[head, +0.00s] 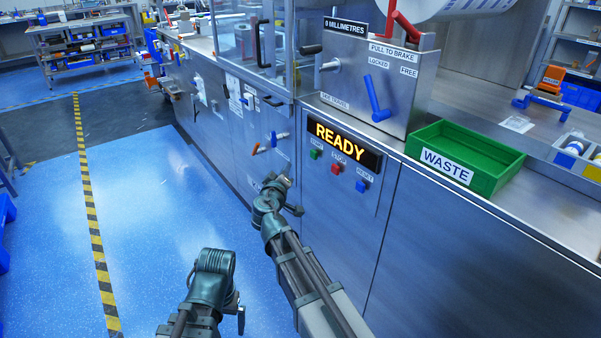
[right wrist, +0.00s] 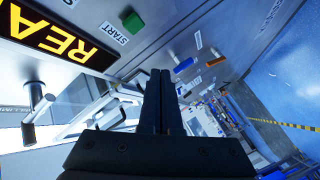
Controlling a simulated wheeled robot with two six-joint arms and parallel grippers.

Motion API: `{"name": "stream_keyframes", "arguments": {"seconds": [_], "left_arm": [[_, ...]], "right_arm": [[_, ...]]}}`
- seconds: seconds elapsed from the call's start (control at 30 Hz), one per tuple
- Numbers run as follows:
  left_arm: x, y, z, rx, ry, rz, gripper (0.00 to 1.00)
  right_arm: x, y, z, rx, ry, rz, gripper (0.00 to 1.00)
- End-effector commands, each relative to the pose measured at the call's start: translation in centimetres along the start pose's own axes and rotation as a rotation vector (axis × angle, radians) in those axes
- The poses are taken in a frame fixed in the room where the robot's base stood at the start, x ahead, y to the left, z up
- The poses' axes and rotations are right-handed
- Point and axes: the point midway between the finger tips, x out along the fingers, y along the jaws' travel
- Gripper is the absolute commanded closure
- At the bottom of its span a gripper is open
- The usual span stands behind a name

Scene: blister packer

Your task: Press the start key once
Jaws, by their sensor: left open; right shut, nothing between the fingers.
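The green start key (head: 314,154) sits on the machine's front panel below the lit READY display (head: 342,142). In the right wrist view, the green key (right wrist: 133,22) is beside its START label (right wrist: 113,33), above and left of my fingertips. My right gripper (head: 288,181) is in front of the machine, left of and lower than the key in the head view. Its fingers (right wrist: 160,74) are shut and empty, apart from the key. My left gripper (head: 240,312) is low over the floor, open, far from the panel; its fingers are partly hidden.
A red key (head: 336,168) and a blue key (head: 361,186) sit right of the green one. A green WASTE bin (head: 500,158) stands on the counter. The blue floor (head: 150,230) at left is clear.

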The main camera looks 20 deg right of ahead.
Motion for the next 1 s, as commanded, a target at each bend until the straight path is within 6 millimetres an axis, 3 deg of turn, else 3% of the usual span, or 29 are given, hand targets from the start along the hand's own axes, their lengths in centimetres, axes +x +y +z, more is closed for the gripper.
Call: {"name": "stream_keyframes", "arguments": {"seconds": [0.03, 0.13, 0.6, 1.0], "left_arm": [[1.2, 0.1, -0.1, 0.0, 0.0, 0.0, 0.0], [1.7, 0.2, -0.1, 0.0, 0.0, -0.001, 0.0], [1.9, 0.2, -0.1, 0.0, 0.0, -0.001, 0.0], [1.9, 0.2, -0.1, 0.0, 0.0, -0.001, 0.0]], "right_arm": [[0.4, -0.8, 0.5, -0.006, 0.014, 0.003, 1.0], [0.7, -1.1, 0.4, -0.014, 0.035, 0.006, 1.0], [0.8, -1.1, 0.2, -0.02, 0.05, 0.008, 1.0], [3.7, 0.9, 2.0, -0.019, 0.047, 0.009, 1.0]]}}
